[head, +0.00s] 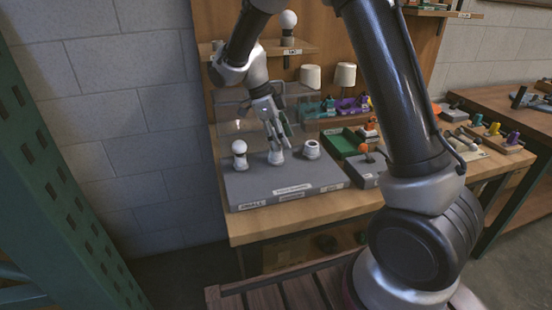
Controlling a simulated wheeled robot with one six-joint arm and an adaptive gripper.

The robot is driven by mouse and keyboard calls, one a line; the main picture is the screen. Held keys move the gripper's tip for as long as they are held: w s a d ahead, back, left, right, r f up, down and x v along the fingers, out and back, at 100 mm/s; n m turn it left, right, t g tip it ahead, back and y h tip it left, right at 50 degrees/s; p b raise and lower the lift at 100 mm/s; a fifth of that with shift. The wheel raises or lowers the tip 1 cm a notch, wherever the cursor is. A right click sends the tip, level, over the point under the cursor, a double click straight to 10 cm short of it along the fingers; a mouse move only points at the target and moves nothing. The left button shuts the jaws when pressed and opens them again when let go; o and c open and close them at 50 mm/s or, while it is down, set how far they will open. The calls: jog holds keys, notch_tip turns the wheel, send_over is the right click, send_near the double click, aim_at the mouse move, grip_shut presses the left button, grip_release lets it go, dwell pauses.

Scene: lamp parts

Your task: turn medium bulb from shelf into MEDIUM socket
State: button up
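A grey board (300,180) on the bench carries three white sockets in a row. The left one, above the label reading SMALL, has a white bulb (239,147) standing in it. The middle socket (276,157) is directly under my gripper (281,141), which points down with its fingertips close to the socket's top. The fingers cover the space there, so I cannot tell whether a bulb is between them or in the socket. The right socket (312,149) is empty, with a dark opening. Another white bulb (288,18) stands in a dark holder on the shelf.
The shelf (300,46) is behind my arm. Two white lampshades (345,74) stand behind the board. A green bin (341,142), teal and purple bins and a grey box with an orange-knobbed lever (364,149) lie right of it. My arm hides part of the bench.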

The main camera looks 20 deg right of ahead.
jog(key=c, duration=0.5)
jog(key=shift+a+m+g, duration=0.1)
jog(key=shift+m+g, duration=0.2)
jog(key=shift+m, duration=0.6)
jog(key=o, duration=0.9)
jog(key=shift+s, duration=0.1)
jog(key=shift+r, duration=0.1)
